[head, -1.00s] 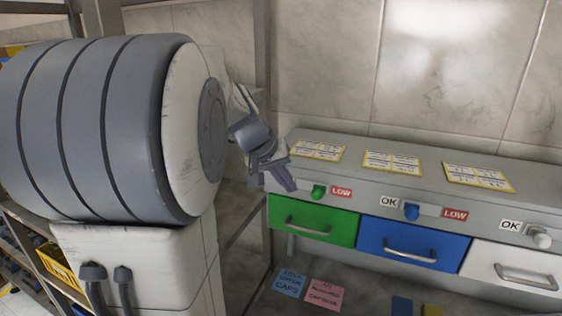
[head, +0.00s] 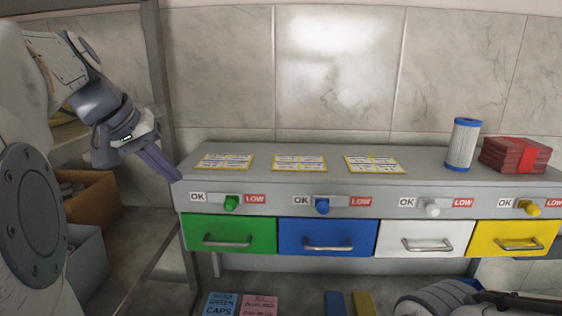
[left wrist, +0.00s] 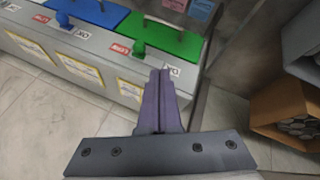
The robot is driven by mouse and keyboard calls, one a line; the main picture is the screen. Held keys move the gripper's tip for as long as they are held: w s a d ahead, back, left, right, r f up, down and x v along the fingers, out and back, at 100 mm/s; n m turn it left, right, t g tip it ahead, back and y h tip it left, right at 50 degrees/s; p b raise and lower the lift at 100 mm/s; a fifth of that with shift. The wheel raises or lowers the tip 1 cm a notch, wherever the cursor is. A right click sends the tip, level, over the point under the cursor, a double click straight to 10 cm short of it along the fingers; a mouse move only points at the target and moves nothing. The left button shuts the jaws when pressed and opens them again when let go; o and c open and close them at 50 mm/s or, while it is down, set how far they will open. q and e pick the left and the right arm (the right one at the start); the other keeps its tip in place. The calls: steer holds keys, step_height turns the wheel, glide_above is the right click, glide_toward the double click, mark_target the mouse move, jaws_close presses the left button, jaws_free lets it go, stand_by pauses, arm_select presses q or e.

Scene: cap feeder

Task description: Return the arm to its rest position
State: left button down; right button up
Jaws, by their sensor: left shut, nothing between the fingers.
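My left gripper (head: 172,173) is in front of the left end of the grey cap feeder (head: 350,150). Its purple fingers are together and empty, pointing down and right. In the left wrist view the shut fingers (left wrist: 160,78) overlap the feeder's end beside the green drawer (left wrist: 165,40); I cannot tell whether they touch it. In the head view the green drawer (head: 229,234) looks shut, and the green knob (head: 231,203) sits nearer LOW than OK. A grey ringed arm part of mine shows at the bottom right; the right gripper does not show.
Blue (head: 326,238), white (head: 420,238) and yellow (head: 512,238) drawers are shut. A blue-ended canister (head: 462,145) and a red stack (head: 515,154) stand on the feeder. A frame post (head: 158,80) and a rack with an orange bin (head: 90,200) are at left.

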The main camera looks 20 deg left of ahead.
arm_select(q)
steer(key=s+d+f+m+g+h+b, duration=0.15)
steer(key=d+f+m+g+b, duration=0.35)
steer(key=d+f, duration=1.3)
steer(key=s+d+f+m+g+y+b, duration=0.1)
steer(key=s+d+f+m+y+b, duration=0.1)
steer(key=s+d+f+m, duration=0.7)
steer(key=s+d+f, duration=0.2)
steer(key=s+f, duration=0.3)
steer(key=s, duration=0.1)
steer(key=shift+d+f+b, duration=0.15)
steer(key=shift+d+b, duration=0.1)
steer(key=shift+b, duration=0.15)
